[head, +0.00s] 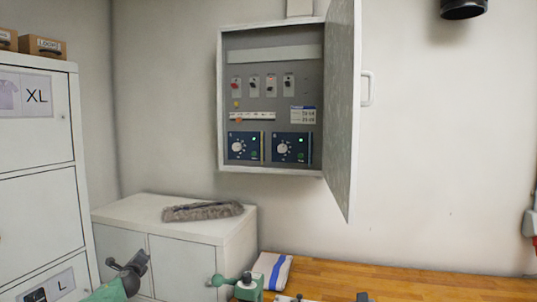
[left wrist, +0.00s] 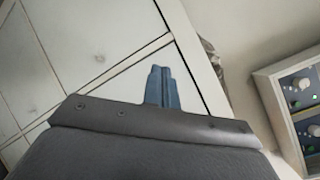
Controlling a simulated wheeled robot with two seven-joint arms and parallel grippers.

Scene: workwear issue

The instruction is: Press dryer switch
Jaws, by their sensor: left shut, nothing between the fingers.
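A grey wall cabinet (head: 270,140) stands open in the head view. Inside is a row of several small toggle switches (head: 271,85), the leftmost red. Below them are two blue modules, left (head: 245,147) and right (head: 291,148), each with a white dial and a green light. Labels are too small to read, so I cannot tell which is the dryer switch. My left gripper (head: 141,263) is low and left of the cabinet, well apart from it. Its fingers (left wrist: 160,86) are together and empty in the left wrist view, with the blue modules (left wrist: 300,105) at the right edge.
The cabinet door (head: 341,110) swings out to the right. A low white cupboard (head: 195,238) carries a grey fluffy duster (head: 203,211). A wooden bench (head: 390,280) holds a folded blue-and-white cloth (head: 272,270) and a green device (head: 248,288). White lockers (head: 35,170) stand at left.

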